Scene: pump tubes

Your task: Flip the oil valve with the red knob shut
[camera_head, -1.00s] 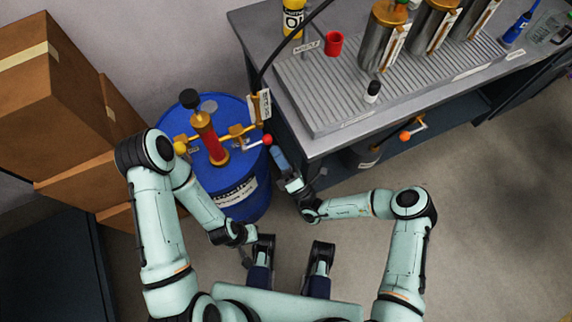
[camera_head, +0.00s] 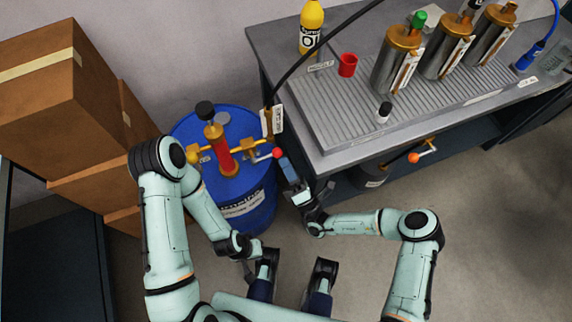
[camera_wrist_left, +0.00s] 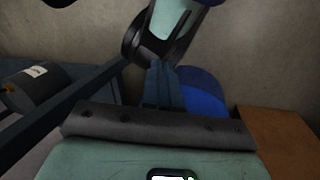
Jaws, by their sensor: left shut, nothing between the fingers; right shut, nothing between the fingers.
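The oil valve's red knob (camera_head: 277,153) is at the end of a short lever, on the right of the brass pipework on top of the blue drum (camera_head: 240,192). The lever points right, towards the workbench. My right gripper (camera_head: 283,162) is shut and empty, with its blue fingertips right beside the knob on its lower right; I cannot tell whether they touch. My left gripper (camera_wrist_left: 163,85) is shut and empty in the left wrist view, low and away from the valve. In the head view its fingers are hard to make out beside my left wrist.
A yellow knob (camera_head: 192,157) and a red pump cylinder (camera_head: 220,155) are also on the drum. The grey workbench (camera_head: 318,135) stands close on the right, with an orange-knobbed valve (camera_head: 414,158) below its top. Cardboard boxes (camera_head: 60,110) stand left. A black hose (camera_head: 320,42) arches behind.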

